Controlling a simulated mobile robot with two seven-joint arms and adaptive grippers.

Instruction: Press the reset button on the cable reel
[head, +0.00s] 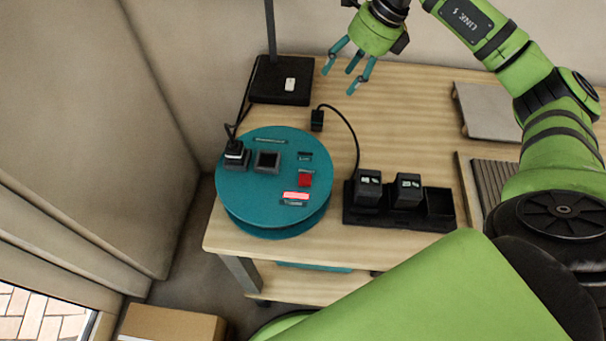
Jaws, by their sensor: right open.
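The teal round cable reel (235,192) lies flat at the table's left front corner. The small labels are too small to read, so I cannot tell for sure which part is the reset button. A dark socket (268,160) sits on the face, and a black plug (234,153) is in the left one. My right gripper (341,79) is open and empty, above the table's back edge, well behind the reel. My left gripper is not in view.
A black lamp base (280,82) with a pole stands behind the reel. A charger tray (400,220) with two dark blocks lies right of the reel, its cable ending in a black plug (317,120). Bare wood (420,120) is clear mid-table. Grey panels (485,110) lie at right.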

